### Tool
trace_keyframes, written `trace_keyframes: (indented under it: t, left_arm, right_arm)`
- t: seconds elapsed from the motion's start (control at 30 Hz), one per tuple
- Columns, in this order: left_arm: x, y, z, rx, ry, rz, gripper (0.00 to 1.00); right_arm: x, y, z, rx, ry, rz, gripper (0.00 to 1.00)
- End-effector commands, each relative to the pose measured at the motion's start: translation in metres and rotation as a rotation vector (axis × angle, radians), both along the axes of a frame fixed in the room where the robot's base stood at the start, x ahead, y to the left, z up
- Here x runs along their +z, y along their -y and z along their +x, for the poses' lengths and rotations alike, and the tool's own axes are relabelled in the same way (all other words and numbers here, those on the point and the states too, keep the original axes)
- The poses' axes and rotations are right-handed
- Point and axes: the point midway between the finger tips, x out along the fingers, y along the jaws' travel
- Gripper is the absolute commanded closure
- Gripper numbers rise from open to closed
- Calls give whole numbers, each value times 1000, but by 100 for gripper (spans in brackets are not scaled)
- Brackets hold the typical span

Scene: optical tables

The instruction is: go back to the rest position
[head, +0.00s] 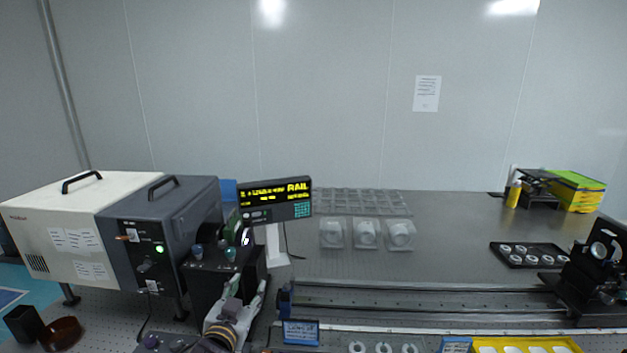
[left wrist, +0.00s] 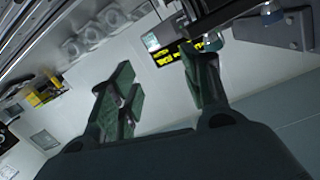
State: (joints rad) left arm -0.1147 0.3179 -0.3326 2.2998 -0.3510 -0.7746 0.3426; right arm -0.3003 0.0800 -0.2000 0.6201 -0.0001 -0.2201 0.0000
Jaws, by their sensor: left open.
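My left gripper (head: 248,291) is at the bottom of the head view, left of the middle, in front of the black instrument box (head: 222,277) with knobs on top. Its two fingers are apart, and nothing shows between them. In the left wrist view the two green-grey fingers (left wrist: 157,68) are spread with an empty gap. The glowing display (left wrist: 178,52) shows beyond them, near the right finger. My right gripper is in neither view.
A white and dark grey lamp housing (head: 150,235) stands at left. The lit display (head: 274,199) stands behind my gripper. A long metal rail (head: 420,300) runs to the right, with a black optic mount (head: 590,275) at its end. A yellow tray (head: 488,341) is at the front.

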Motion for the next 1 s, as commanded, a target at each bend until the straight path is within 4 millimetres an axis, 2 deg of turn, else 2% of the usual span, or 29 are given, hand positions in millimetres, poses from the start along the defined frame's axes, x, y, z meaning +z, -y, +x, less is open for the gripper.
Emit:
trace_keyframes:
  t: [0.03,0.27,0.5,0.7,1.0]
  left_arm:
    - [-17,-6,-8,22,-62,-6,52]
    - [-88,-32,-54,95,-346,-11,52]
    - [-152,-49,-121,129,-652,-12,52]
    - [-184,-55,-172,127,-849,-10,52]
    - [-207,-59,-221,110,-1022,-11,52]
  right_arm:
    - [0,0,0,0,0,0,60]
    - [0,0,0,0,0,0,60]
    - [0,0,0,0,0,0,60]
    - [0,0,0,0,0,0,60]
    - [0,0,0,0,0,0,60]
